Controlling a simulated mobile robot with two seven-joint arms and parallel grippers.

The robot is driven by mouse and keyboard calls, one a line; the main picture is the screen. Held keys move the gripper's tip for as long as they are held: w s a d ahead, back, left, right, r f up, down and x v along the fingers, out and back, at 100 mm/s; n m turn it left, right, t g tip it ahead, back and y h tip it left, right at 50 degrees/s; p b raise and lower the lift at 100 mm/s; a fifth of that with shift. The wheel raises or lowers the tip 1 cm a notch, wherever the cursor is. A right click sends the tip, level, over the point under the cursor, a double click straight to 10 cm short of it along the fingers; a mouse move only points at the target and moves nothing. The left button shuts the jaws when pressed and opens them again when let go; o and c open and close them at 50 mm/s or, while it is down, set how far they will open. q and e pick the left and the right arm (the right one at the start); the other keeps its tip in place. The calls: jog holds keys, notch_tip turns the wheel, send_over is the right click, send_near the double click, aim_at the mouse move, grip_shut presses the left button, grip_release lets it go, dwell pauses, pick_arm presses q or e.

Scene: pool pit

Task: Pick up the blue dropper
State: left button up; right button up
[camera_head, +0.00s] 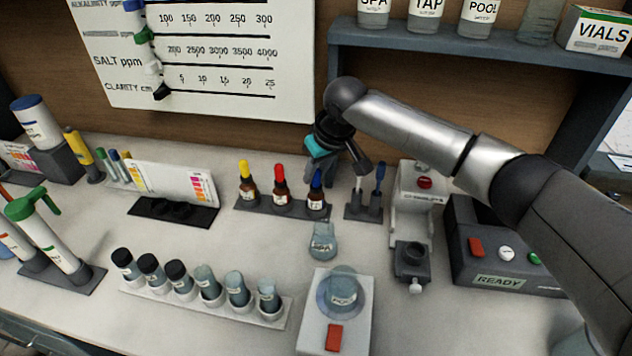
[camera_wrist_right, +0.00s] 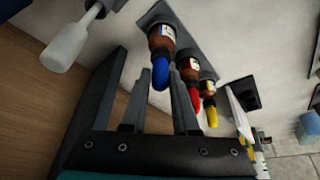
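The blue dropper (camera_head: 316,188) is a brown bottle with a white label and a blue bulb top. It stands upright at the right end of a dark rack, beside a red dropper (camera_head: 281,186) and a yellow dropper (camera_head: 248,182). My right gripper (camera_head: 329,172) is over and just behind it, fingers pointing down. In the right wrist view, the blue bulb of the blue dropper (camera_wrist_right: 161,74) lies between the open fingertips of my right gripper (camera_wrist_right: 160,82), with slim gaps at the sides. Contact cannot be made out. My left gripper is not in view.
Right of the rack, a dark holder (camera_head: 364,211) bears slim upright tools close to my gripper. A grey instrument (camera_head: 415,210) stands further right. A small beaker (camera_head: 322,241) stands in front, near a white device (camera_head: 311,320). A shelf (camera_head: 460,48) overhangs at the back right.

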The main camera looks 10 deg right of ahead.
jog(key=shift+c, duration=1)
jog(key=shift+r, duration=0.1)
notch_tip(320, 180, up, 20)
jog(key=p, duration=0.2)
